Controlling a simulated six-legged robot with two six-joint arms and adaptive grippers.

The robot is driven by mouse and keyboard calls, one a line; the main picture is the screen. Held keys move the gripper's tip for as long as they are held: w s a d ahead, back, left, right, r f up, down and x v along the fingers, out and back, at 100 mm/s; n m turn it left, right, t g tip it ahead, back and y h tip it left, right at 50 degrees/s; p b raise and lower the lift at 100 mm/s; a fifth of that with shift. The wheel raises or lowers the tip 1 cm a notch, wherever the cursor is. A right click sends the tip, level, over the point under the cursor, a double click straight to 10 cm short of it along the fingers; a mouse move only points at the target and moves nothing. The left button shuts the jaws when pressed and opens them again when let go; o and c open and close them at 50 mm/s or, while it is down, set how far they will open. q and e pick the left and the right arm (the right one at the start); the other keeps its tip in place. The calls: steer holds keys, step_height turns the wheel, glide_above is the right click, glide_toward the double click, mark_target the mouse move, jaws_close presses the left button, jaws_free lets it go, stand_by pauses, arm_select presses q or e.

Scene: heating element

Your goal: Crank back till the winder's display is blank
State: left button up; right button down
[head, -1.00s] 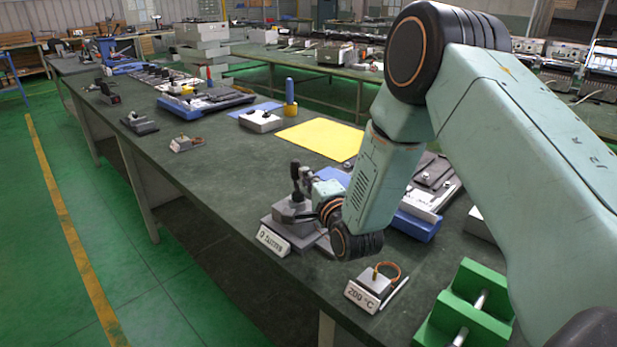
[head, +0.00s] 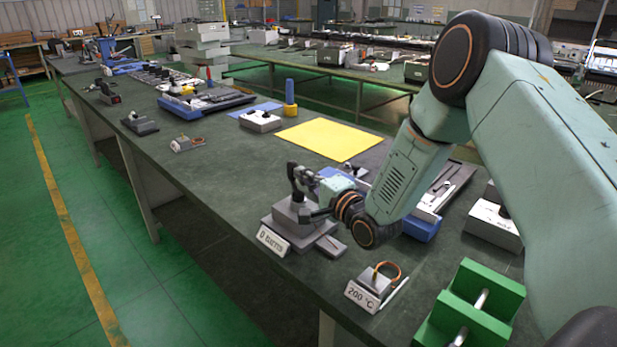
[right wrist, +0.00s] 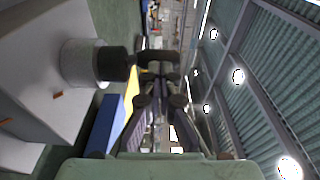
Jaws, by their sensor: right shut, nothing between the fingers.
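The winder (head: 297,218) is a grey block near the front edge of the green bench. A dark upright crank handle (head: 294,178) stands on its top. Its tilted white display plate (head: 274,242) carries dark text that seems to read "0 turns". My right gripper (head: 312,196) is shut and empty, close beside the handle on its right; contact is unclear. In the right wrist view the shut fingers (right wrist: 155,75) point away beside a black knob (right wrist: 113,63) on a grey cylinder. The winder's pale body (right wrist: 45,70) fills the left. My left gripper is out of view.
A small stand with a copper coil and a "200 °C" plate (head: 361,296) sits to the right. A green block fixture (head: 470,312) is at the front right. A yellow sheet (head: 328,138) lies behind, and a blue-based tray (head: 425,228) lies behind my wrist.

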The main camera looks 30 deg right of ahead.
steer(key=shift+w+a+n+g+y, duration=0.1)
steer(key=shift+w+n+g+y, duration=0.1)
steer(key=shift+n+y, duration=0.35)
steer(key=shift+w+n+g+y, duration=0.1)
steer(key=shift+n+g+y, duration=0.2)
steer(key=shift+y, duration=0.45)
steer(key=shift+a, duration=0.15)
steer(key=shift+r, duration=0.1)
steer(key=shift+w+r+t, duration=0.1)
steer(key=shift+r+t, duration=0.1)
steer(key=shift+t, duration=0.1)
stand_by(0.3)
steer(key=shift+s+d+f, duration=0.1)
steer(key=shift+s+d, duration=0.1)
steer(key=shift+s, duration=0.2)
steer(key=v, duration=1.1)
steer(key=shift+s, duration=0.2)
